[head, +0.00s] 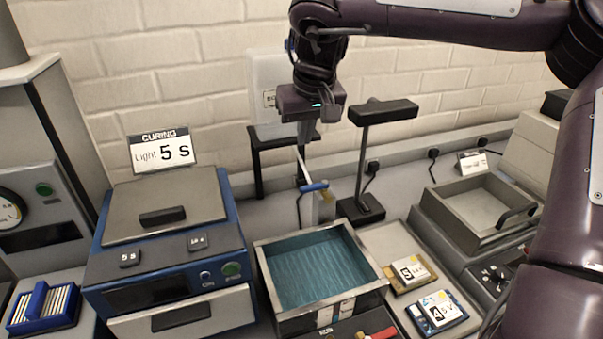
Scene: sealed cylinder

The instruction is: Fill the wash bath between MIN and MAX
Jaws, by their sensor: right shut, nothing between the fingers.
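The wash bath (268,289) is an open metal-rimmed box at the lower centre. Teal liquid (318,268) covers its floor. Pale labels (335,311) are on its front, too small to read, so I cannot tell the level against MIN and MAX. A tap with a blue lever (314,187) stands behind the bath, below a whitish tank (268,75) on a dark stand. My right gripper (303,142) is shut and empty, pointing down in front of the tank, above the tap lever. I cannot tell whether it touches the lever. My left gripper is out of view.
A blue curing box (165,262) with a sign stands left of the bath. A dark lamp stand (362,160) is behind right. A red-handled part (378,334) sits in front.

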